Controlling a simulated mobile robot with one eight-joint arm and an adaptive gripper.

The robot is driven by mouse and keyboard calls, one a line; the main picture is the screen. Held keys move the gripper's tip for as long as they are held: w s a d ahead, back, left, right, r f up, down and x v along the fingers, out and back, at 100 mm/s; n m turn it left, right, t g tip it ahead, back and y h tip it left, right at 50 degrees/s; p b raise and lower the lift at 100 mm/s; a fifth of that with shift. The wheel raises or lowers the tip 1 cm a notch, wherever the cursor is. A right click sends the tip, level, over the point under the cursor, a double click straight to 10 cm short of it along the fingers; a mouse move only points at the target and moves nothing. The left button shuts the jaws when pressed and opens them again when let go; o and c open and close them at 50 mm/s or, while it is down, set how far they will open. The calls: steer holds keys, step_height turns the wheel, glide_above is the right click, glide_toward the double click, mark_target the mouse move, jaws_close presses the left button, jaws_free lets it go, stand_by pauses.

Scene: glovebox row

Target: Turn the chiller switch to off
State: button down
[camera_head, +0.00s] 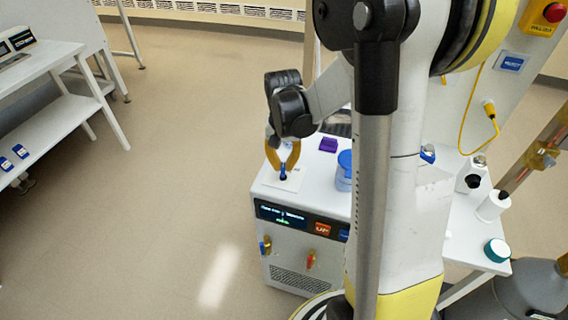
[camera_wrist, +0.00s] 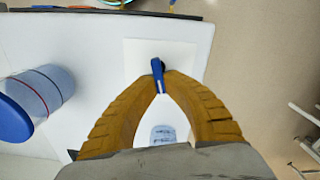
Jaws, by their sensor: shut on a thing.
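The chiller (camera_head: 285,270) is a white box with a dark front panel and a lit display. Its switch is a small blue knob (camera_head: 283,176) on a pale square plate (camera_head: 272,182) on the top. In the wrist view the blue knob (camera_wrist: 158,75) stands on the white plate (camera_wrist: 137,52). My gripper (camera_head: 283,169) points down with its yellow-brown fingers closed at the tips on the knob. In the wrist view the gripper (camera_wrist: 159,76) has one fingertip on each side of the knob. I cannot read the markings around the knob.
A blue-lidded container (camera_head: 344,172) stands right of the knob; it also shows in the wrist view (camera_wrist: 45,92). A purple block (camera_head: 328,145) lies behind. Coloured valves (camera_head: 310,260) stick out from the front. The floor left of the chiller is clear.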

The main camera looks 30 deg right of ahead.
steer(key=shift+a+n, duration=0.15)
steer(key=shift+n, duration=1.35)
steer(key=c, duration=1.5)
jaws_free()
steer(key=shift+w, duration=0.1)
steer(key=shift+r, duration=0.1)
step_height(320, 180, up, 12)
